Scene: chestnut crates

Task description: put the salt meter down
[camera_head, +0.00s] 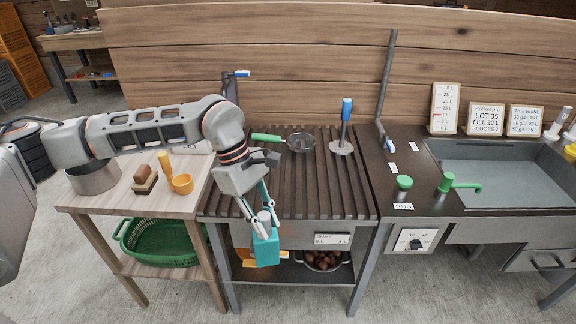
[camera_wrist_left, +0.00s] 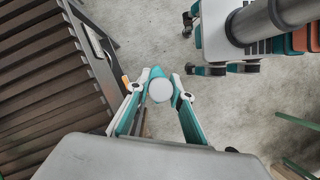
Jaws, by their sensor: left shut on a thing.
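The salt meter (camera_head: 266,250) is a teal block-like body held by my left gripper (camera_head: 262,226). It hangs in front of the front edge of the slatted dark bench (camera_head: 330,195), below its top. In the left wrist view the salt meter (camera_wrist_left: 161,89) shows a round white end between the two fingers of my left gripper (camera_wrist_left: 160,97), which are shut on it. There it appears beside the slatted bench, with floor behind it. Its underside is hidden. My right gripper is in neither view.
A green-handled strainer (camera_head: 300,143) and a blue-handled tool (camera_head: 342,140) are on the slats. A wooden side table (camera_head: 100,198) at left holds a yellow scoop (camera_head: 182,184) and a brush. A lower shelf holds a pot of chestnuts (camera_head: 322,262). A sink (camera_head: 510,175) is at right.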

